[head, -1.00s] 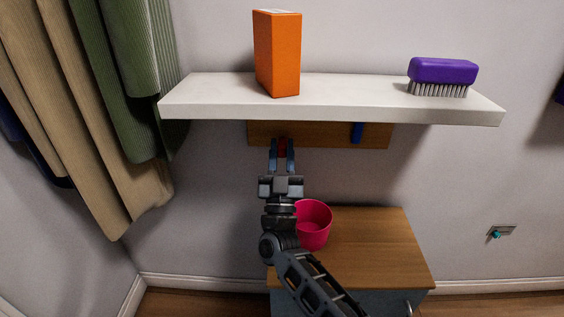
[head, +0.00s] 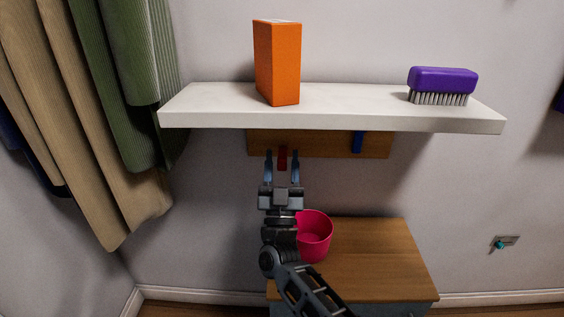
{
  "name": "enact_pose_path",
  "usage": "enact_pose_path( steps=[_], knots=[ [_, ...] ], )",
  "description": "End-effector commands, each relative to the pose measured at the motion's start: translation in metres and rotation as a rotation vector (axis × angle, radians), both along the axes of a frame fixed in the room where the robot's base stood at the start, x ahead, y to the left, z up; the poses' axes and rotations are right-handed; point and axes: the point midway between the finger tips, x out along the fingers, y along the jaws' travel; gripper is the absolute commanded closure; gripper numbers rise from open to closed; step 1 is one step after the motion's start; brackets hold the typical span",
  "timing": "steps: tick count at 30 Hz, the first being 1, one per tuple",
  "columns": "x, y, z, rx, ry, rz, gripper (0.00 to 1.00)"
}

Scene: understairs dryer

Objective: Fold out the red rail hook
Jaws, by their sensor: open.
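The red rail hook (head: 282,158) hangs on a wooden rail (head: 325,144) on the wall, just under the white shelf. It looks like a short upright bar; I cannot tell how far it is folded out. My gripper (head: 282,156) is open, with one finger on each side of the red hook and a visible gap on both sides. The fingers point up toward the rail. The top of the hook is close to the shelf's shadow.
A blue hook (head: 357,142) is on the same rail to the right. The white shelf (head: 340,120) above holds an orange box (head: 278,65) and a purple brush (head: 442,82). Below, a pink bucket (head: 314,236) stands on a wooden-topped cabinet (head: 375,260). Clothes (head: 65,110) hang at left.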

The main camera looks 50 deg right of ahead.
Motion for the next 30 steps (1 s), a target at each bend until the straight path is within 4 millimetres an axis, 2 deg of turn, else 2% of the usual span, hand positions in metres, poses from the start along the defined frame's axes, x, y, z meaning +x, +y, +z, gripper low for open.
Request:
enact_pose_path(
  steps=[15, 30],
  knots=[
    [-0.030, 0.039, -0.050, 0.001, 0.002, 0.001, 0.51],
    [-0.033, 0.043, -0.054, 0.000, 0.001, 0.001, 0.51]
  ],
)
